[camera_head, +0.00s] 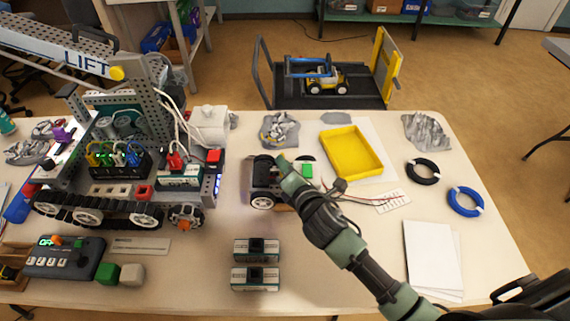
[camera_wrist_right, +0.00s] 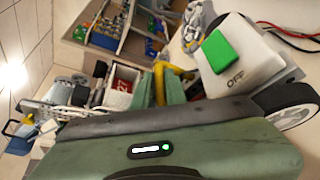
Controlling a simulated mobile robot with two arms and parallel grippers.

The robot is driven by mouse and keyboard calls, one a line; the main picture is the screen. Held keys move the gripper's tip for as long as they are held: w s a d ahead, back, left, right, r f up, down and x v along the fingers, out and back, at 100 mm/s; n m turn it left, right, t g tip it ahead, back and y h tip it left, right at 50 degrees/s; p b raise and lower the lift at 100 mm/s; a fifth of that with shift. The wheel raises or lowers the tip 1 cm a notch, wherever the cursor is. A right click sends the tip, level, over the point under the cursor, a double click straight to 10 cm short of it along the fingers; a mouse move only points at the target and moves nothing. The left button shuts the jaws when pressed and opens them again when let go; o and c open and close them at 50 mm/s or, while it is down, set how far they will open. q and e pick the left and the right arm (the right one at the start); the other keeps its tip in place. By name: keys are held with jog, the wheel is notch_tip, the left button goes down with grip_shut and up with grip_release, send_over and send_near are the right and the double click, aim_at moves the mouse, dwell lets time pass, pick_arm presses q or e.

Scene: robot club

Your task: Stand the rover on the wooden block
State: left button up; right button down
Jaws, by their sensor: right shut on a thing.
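The rover (camera_head: 262,191) is a small grey and black vehicle with pale-hubbed wheels, near the middle of the table in the head view. Its white top, marked OFF, with a green button shows in the right wrist view (camera_wrist_right: 240,70). My right gripper (camera_head: 283,168) reaches over the rover from the right and is shut on it. The arm hides part of the rover. A small brownish patch shows at the rover's lower right; I cannot tell whether it is the wooden block, or whether the rover rests on anything. My left gripper is not in view.
A large tracked lift robot (camera_head: 110,190) fills the left of the table. A yellow tray (camera_head: 351,151) lies behind, beside wires and a small white board (camera_head: 393,201). Two battery-like boxes (camera_head: 256,263) stand in front. Two cable rings and white sheets (camera_head: 432,255) lie right.

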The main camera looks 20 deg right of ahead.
jog(key=c, duration=1.8)
grip_release()
jog(key=shift+f, duration=0.2)
jog(key=o, duration=0.3)
jog(key=shift+o, duration=0.2)
jog(key=shift+s, duration=0.1)
jog(key=shift+r, duration=0.2)
jog(key=shift+r+p, duration=0.3)
jog(key=shift+r, duration=0.15)
jog(key=b+v, duration=0.1)
jog(key=v, duration=1.1)
